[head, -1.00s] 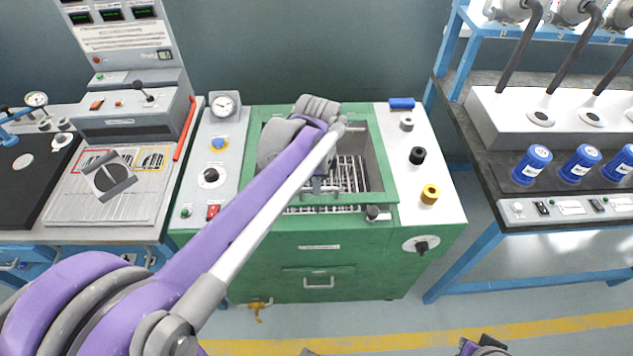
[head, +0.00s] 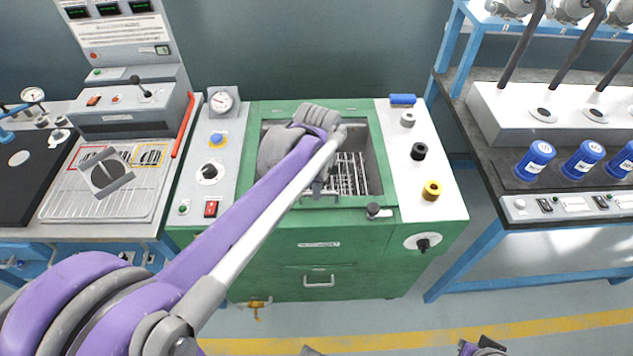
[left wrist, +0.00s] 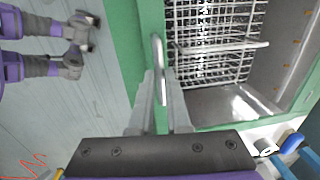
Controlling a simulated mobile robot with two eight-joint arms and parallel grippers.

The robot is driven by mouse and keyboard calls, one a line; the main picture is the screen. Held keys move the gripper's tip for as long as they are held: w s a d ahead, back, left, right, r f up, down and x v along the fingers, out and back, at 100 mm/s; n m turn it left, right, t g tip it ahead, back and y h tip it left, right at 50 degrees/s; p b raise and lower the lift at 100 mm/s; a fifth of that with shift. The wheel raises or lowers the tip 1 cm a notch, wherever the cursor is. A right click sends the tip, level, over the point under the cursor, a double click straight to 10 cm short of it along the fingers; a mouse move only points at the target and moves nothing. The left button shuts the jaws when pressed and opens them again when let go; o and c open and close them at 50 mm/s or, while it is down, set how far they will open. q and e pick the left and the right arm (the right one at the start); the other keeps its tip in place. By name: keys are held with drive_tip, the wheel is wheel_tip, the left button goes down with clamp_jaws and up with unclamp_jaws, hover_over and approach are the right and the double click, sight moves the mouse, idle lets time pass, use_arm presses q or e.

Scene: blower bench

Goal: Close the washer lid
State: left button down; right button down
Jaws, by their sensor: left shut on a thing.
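The washer (head: 300,255) is a green cabinet in the middle of the head view. Its lid (head: 375,201) appears as a green frame around a clear window, with the wire rack (head: 352,172) visible through it. The lid lies about level with the cabinet top, with no clear gap at its front edge. My left gripper (head: 318,190) is at the lid's front edge, partly hidden by my arm. In the left wrist view, my left gripper (left wrist: 160,95) is shut on the metal lid handle (left wrist: 157,55).
White panels with knobs flank the washer, with a gauge (head: 221,101) at the left.

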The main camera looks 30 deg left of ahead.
use_arm(q)
drive_tip(key=shift+s+d+f, duration=0.1)
drive_tip(key=shift+s+f, duration=0.1)
drive_tip(key=shift+f, duration=0.4)
use_arm(e)
drive_tip(key=shift+f, duration=0.35)
use_arm(q)
drive_tip(key=c, duration=1.3)
unclamp_jaws()
drive_tip(key=o, duration=0.4)
drive_tip(key=shift+s+r, duration=0.1)
use_arm(e)
drive_tip(key=shift+s, duration=0.15)
use_arm(q)
drive_tip(key=shift+r, duration=0.2)
drive_tip(key=r, duration=0.7)
drive_tip(key=s+r+p, duration=0.1)
drive_tip(key=r, duration=0.2)
drive_tip(key=shift+d+r, duration=0.2)
drive_tip(key=shift+d, duration=0.15)
use_arm(e)
drive_tip(key=shift+r, duration=0.65)
